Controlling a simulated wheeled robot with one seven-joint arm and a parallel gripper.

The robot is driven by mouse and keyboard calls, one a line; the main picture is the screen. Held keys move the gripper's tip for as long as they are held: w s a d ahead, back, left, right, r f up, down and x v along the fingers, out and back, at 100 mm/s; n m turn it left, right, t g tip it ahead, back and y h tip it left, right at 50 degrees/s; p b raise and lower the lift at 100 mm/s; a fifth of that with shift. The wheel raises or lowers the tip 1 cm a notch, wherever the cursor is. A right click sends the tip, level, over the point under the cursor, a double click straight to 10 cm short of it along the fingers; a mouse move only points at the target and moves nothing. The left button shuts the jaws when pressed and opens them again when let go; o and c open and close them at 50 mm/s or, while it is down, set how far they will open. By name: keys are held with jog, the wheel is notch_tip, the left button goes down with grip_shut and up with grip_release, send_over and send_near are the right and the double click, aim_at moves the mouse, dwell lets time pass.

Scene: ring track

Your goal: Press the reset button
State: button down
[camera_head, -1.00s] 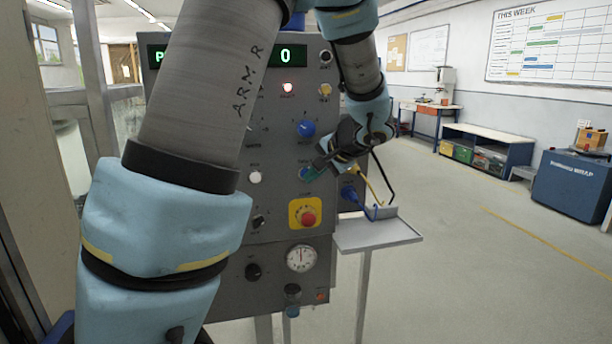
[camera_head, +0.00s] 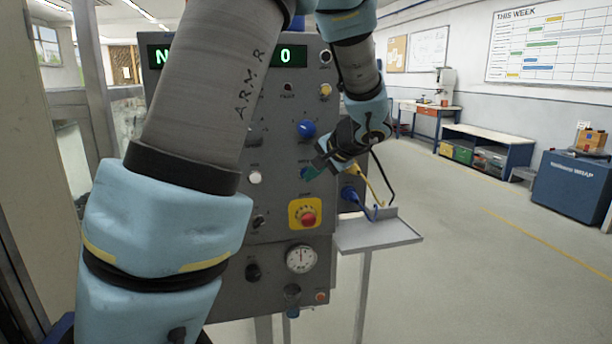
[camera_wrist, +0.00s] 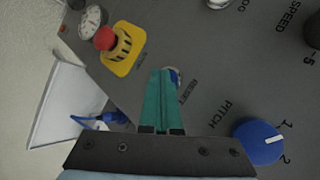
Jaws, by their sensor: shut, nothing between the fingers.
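A grey control panel (camera_head: 272,205) stands ahead of me. My gripper (camera_wrist: 165,72) is shut and empty, its two teal fingers together. Its fingertips lie over a small round blue button with a pale rim (camera_wrist: 175,76), beside a label that seems to read RESET. The fingers cover most of this button. In the head view my gripper (camera_head: 310,172) is at the panel's right part, above the red emergency knob, and hides the button there. I cannot tell whether the fingertips touch the button or whether it is pushed in.
A red mushroom knob on a yellow plate (camera_head: 305,214) sits just below. A blue pitch dial (camera_wrist: 258,141) is close to my gripper. A small grey shelf (camera_head: 378,233) and blue plugs with cables are at the panel's right. The green display (camera_head: 281,56) is partly hidden.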

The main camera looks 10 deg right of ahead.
jog(key=shift+s+d+b, duration=0.1)
jog(key=shift+s+b, duration=0.35)
jog(key=shift+s, duration=0.4)
jog(key=shift+s+d+b, duration=0.15)
jog(key=shift+s+b, duration=0.3)
jog(key=shift+s, duration=0.8)
jog(key=shift+s+d+b, duration=0.15)
jog(key=shift+s+b, duration=0.3)
jog(key=shift+s, duration=0.75)
